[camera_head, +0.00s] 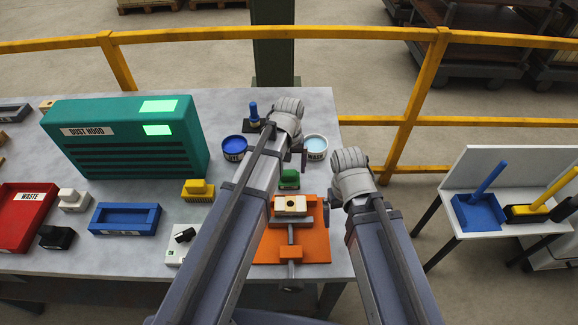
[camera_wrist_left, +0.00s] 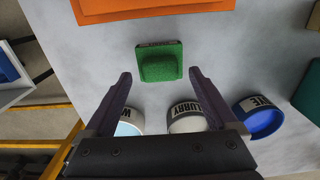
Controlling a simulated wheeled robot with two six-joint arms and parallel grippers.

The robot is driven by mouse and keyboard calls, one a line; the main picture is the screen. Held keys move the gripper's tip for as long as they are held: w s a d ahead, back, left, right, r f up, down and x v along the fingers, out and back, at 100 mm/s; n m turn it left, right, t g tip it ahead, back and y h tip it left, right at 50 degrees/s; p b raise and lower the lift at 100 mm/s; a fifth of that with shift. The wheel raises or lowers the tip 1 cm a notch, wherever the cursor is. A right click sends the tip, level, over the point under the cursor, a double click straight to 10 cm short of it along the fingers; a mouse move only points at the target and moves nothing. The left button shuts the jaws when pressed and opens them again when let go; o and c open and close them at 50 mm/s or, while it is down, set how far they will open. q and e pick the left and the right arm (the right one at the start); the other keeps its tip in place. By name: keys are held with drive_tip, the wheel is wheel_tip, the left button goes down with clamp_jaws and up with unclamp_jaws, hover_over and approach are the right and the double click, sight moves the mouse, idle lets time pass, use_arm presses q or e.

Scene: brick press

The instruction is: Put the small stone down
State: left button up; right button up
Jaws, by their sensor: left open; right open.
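A small green block with a dark edge (camera_head: 289,178) lies on the grey table, between the pots and the orange press plate; it also shows in the left wrist view (camera_wrist_left: 162,62). It is the closest match for the small stone, though I cannot be sure. My left gripper (camera_wrist_left: 160,76) is open and empty, its fingertips either side of the block's near end and apart from it. In the head view my left gripper (camera_head: 288,152) is partly hidden by its own arm. My right gripper (camera_head: 335,198) is open at the table's right edge, holding nothing visible.
The orange press plate (camera_head: 318,245) carries a pale block (camera_head: 291,204). A blue pot (camera_head: 234,148), a white pot (camera_head: 315,147) and a SLURRY pot (camera_wrist_left: 186,118) stand behind.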

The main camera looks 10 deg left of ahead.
sight(289, 172)
use_arm(q)
wheel_tip(289, 172, up, 9)
drive_tip(key=p, duration=0.8)
use_arm(e)
wheel_tip(289, 172, up, 9)
use_arm(q)
drive_tip(key=shift+f, duration=0.1)
use_arm(e)
drive_tip(key=shift+f, duration=0.1)
use_arm(q)
wheel_tip(289, 172, down, 12)
drive_tip(key=b, duration=1.2)
use_arm(e)
wheel_tip(289, 172, down, 12)
drive_tip(key=shift+r, duration=0.1)
drive_tip(key=shift+r, duration=0.1)
